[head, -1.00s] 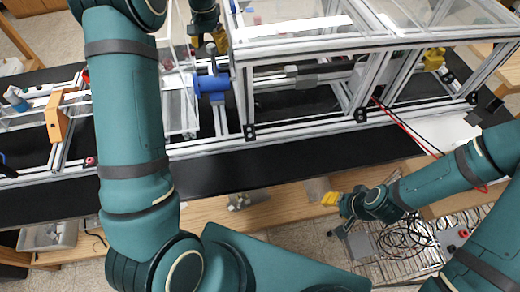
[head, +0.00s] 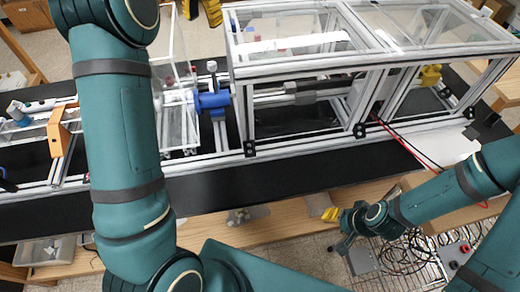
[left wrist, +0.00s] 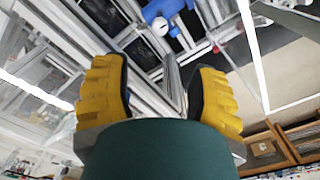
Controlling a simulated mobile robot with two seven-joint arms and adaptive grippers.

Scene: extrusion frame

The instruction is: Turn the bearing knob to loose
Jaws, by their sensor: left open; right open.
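The blue bearing block (head: 213,100) sits on the rail at the left end of the framed enclosure. A small grey knob (head: 212,66) stands up from it on a short stem. My left gripper (head: 201,10) is at the top edge of the head view, beyond the bearing and apart from it, partly cut off. In the left wrist view, its yellow fingers (left wrist: 160,90) are spread with nothing held between them. The blue bearing (left wrist: 160,10) and a pale round end (left wrist: 160,27) show ahead of the fingertips. My right gripper (head: 333,215) is open and empty near the table's front edge.
The clear-panelled extrusion frame (head: 357,70) stands right of the bearing. A clear upright panel (head: 172,85) is close on its left. An orange bracket (head: 58,130) is farther left. The black table front (head: 240,180) is clear.

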